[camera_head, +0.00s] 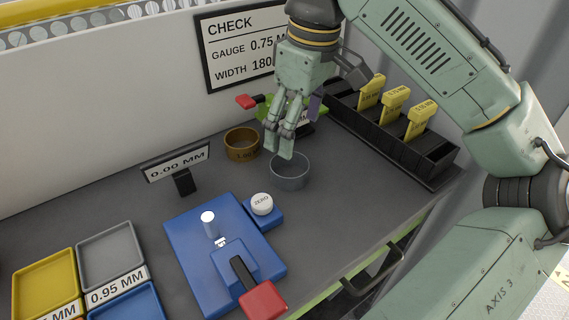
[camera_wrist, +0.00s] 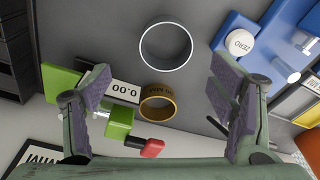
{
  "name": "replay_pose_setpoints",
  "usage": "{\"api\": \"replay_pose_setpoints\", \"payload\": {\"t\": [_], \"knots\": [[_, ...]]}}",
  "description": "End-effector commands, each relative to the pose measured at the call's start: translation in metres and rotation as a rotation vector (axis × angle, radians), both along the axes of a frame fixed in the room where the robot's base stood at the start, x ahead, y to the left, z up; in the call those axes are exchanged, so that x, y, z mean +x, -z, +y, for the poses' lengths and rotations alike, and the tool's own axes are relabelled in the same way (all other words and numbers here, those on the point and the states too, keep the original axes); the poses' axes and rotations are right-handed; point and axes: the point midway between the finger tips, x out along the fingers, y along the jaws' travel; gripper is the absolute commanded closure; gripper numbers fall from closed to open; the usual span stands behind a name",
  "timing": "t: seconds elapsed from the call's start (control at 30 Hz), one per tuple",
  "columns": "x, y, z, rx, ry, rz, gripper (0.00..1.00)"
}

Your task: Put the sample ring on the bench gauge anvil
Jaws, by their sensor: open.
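A plain grey ring (camera_head: 290,172) stands on the dark bench; it also shows in the wrist view (camera_wrist: 166,46). A brass-coloured ring with markings (camera_head: 242,147) stands beside it, also in the wrist view (camera_wrist: 158,103). I cannot tell for sure which is the sample ring; the grey one is unmarked. The blue bench gauge (camera_head: 183,235) has an upright silver post, seemingly its anvil (camera_head: 209,222), bare on top, and a red-ended lever (camera_head: 262,299). My gripper (camera_head: 284,143) is open and empty, pointing down near the grey ring. In the wrist view its fingers (camera_wrist: 160,92) are spread wide.
A white ZERO button (camera_head: 262,204) sits on the gauge's corner. A display reading 0.00 MM (camera_head: 177,165) stands behind. A green device with a red handle (camera_head: 249,101) is behind my gripper. A black rack (camera_head: 435,167) holds yellow tags. Yellow, grey and blue trays (camera_head: 108,257) lie left.

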Motion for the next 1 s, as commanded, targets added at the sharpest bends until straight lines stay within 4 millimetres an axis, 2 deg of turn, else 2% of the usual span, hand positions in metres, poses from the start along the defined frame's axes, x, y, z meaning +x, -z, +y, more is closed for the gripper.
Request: {"api": "replay_pose_setpoints", "payload": {"t": [0.1,0.37,0.63,0.93,1.0], "knots": [[0.001,0.02,0.003,0.002,-0.003,0.002,0.23],[0.0,0.04,0.006,0.003,-0.003,0.0,0.23],[-0.004,0.078,0.011,0.0,-0.001,0.001,0.23],[-0.003,0.085,0.012,0.0,-0.001,0.0,0.23],[-0.003,0.084,0.012,0.0,-0.001,0.0,0.26]]}}
